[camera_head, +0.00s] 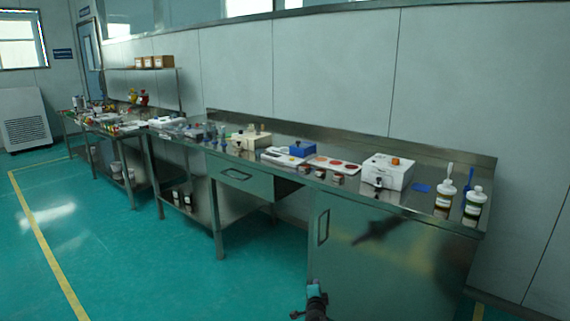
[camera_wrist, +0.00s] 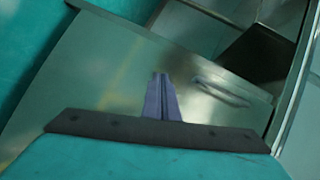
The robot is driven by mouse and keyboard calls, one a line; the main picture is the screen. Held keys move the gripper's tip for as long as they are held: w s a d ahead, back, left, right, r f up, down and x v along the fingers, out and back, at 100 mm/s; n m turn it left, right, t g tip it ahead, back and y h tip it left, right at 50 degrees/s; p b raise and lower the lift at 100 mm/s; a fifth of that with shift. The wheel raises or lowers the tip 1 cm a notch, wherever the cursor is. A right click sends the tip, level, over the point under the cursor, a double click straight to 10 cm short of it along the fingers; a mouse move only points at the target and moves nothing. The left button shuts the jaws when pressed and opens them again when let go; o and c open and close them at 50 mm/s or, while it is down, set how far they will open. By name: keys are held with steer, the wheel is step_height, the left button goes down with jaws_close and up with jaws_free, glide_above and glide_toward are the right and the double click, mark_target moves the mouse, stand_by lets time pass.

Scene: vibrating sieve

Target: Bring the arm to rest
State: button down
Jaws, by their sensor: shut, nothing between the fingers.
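In the head view my gripper (camera_head: 297,315) shows at the bottom edge, low in front of the steel cabinet and well below the bench top. Only a small part of my arm is in that view. In the wrist view my gripper (camera_wrist: 161,76) has its two fingers together, with nothing between them. Beyond the fingertips is the front of the cabinet (camera_wrist: 100,70) with its handle (camera_wrist: 222,90). The fingers look apart from the cabinet, but the gap is hard to judge.
The steel bench (camera_head: 440,210) runs along the wall. On it stand a white box (camera_head: 388,172), a blue block (camera_head: 302,148) and two bottles (camera_head: 474,204) at the right end. The green floor (camera_head: 150,260) at the left is clear.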

steer(key=s+f+n+g+y+p, duration=0.1)
steer(key=s+f+n+g+p, duration=0.3)
steer(key=s, duration=0.7)
steer(key=s+a+f+n+g+y+p, duration=0.1)
steer(key=s+f+n+g+y, duration=0.1)
steer(key=s+f, duration=0.65)
steer(key=s+f+n+g+y+p, duration=0.1)
steer(key=s+f+n+g+p, duration=0.25)
steer(key=s, duration=1.05)
steer(key=s+d+r+n+g, duration=0.1)
steer(key=s+n+g, duration=0.1)
steer(key=s, duration=0.7)
steer(key=s+d+r+n+g+h, duration=0.1)
steer(key=s+g, duration=0.4)
steer(key=s, duration=0.5)
steer(key=s+d+r+n+g+h, duration=0.1)
steer(key=s+d+n+g, duration=0.2)
steer(key=s, duration=0.7)
steer(key=shift+n, duration=0.35)
